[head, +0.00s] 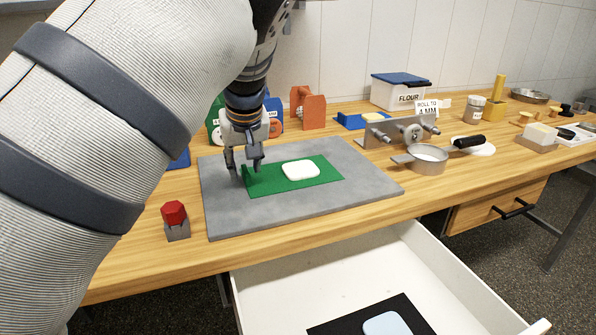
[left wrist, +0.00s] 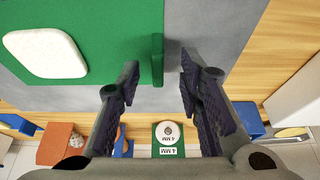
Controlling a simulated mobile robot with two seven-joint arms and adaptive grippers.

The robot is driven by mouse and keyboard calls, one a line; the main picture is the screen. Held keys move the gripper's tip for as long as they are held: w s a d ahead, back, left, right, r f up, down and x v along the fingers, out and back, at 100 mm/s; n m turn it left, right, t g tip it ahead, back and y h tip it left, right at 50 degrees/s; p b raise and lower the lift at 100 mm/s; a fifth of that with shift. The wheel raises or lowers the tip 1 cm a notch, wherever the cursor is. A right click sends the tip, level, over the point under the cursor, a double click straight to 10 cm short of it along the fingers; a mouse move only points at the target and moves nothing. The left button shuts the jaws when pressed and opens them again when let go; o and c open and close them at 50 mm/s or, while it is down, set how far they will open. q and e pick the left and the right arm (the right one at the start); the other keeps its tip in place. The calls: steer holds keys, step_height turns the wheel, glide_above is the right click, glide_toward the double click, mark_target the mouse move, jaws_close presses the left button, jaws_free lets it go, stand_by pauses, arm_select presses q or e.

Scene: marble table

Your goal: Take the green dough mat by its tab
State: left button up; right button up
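The green dough mat (head: 315,180) lies on a grey marble slab (head: 225,210) with a white dough piece (head: 300,170) on it. In the left wrist view the mat (left wrist: 115,20) has a raised green tab (left wrist: 157,45) along its edge, with the dough (left wrist: 45,40) to the left. My left gripper (head: 246,168) is low over the mat's left end, pointing down. Its fingers are spread in the left wrist view (left wrist: 160,68), with the tab in line with the gap between them; a gap shows on both sides. My right gripper is not in view.
An open white drawer (head: 290,295) holds a dark mat with a pale blue piece (head: 385,325). A red hexagonal knob on a grey block (head: 175,220) stands left of the slab. A metal roller stand (head: 395,132) and a pan (head: 428,158) stand to the right.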

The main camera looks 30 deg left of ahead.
arm_select(q)
steer(key=shift+x, duration=1)
steer(key=shift+w+r, duration=0.1)
steer(key=shift+r, duration=0.05)
jaws_close()
